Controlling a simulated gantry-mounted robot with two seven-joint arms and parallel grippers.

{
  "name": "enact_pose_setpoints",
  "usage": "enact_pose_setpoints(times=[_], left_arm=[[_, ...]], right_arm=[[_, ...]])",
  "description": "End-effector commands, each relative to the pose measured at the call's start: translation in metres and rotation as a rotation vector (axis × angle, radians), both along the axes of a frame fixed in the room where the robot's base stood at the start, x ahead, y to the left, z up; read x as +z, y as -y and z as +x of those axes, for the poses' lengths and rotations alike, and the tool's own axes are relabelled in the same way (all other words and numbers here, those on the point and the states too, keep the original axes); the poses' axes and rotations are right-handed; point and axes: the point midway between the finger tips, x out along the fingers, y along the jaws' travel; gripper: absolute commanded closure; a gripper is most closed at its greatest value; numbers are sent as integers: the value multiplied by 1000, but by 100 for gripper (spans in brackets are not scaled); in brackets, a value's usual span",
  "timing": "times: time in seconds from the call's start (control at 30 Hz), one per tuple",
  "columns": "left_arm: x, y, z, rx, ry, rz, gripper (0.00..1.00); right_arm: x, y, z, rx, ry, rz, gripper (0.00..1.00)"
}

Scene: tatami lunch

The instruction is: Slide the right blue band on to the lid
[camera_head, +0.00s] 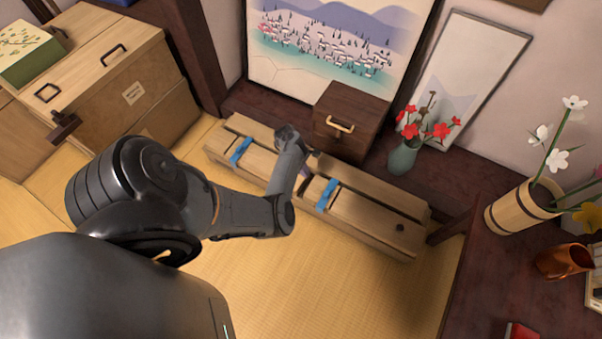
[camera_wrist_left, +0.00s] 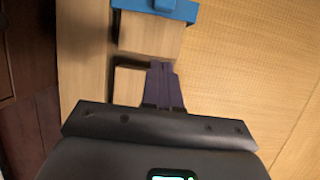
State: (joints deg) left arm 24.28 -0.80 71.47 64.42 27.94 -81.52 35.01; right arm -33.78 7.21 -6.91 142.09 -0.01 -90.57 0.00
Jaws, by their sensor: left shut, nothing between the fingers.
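A long wooden box (camera_head: 375,218) lies on the tatami, with lid boards along its top. The right blue band (camera_head: 327,195) lies across the top right of the middle, near the end of a board beside a gap. A blue band (camera_wrist_left: 157,9) also shows at the top edge of the left wrist view. The left blue band (camera_head: 240,152) lies across the box's left part. My left gripper (camera_head: 304,173) is shut and empty over the box, between the two bands and nearer the right one. Its purple fingers (camera_wrist_left: 161,68) show together, apart from the band. My right gripper is out of view.
A small dark wooden chest (camera_head: 346,115) stands close behind the box. A vase with red flowers (camera_head: 403,156) stands behind its right part. A dark wooden ledge (camera_head: 449,229) is off its right end. Tatami (camera_head: 330,285) in front is clear.

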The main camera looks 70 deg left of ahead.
Motion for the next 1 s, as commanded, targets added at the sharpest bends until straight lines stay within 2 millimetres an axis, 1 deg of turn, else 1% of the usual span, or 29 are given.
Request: enact_pose_setpoints(times=[0.03,0.1,0.27,0.43,0.6,0.7,0.83,1.0], left_arm=[[-15,3,2,-1,0,-3,100],[-27,7,5,-2,0,-2,100],[-54,14,11,1,0,-2,100],[-78,22,18,0,0,-1,100],[-74,40,32,-1,2,0,100],[-73,46,38,-1,0,0,100],[-72,51,41,1,0,0,100],[-71,52,43,2,-1,0,100]], right_arm=[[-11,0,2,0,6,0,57],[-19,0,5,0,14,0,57],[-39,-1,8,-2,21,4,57],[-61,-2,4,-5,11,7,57],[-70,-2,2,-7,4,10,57],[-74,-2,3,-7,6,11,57],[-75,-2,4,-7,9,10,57],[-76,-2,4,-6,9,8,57]])
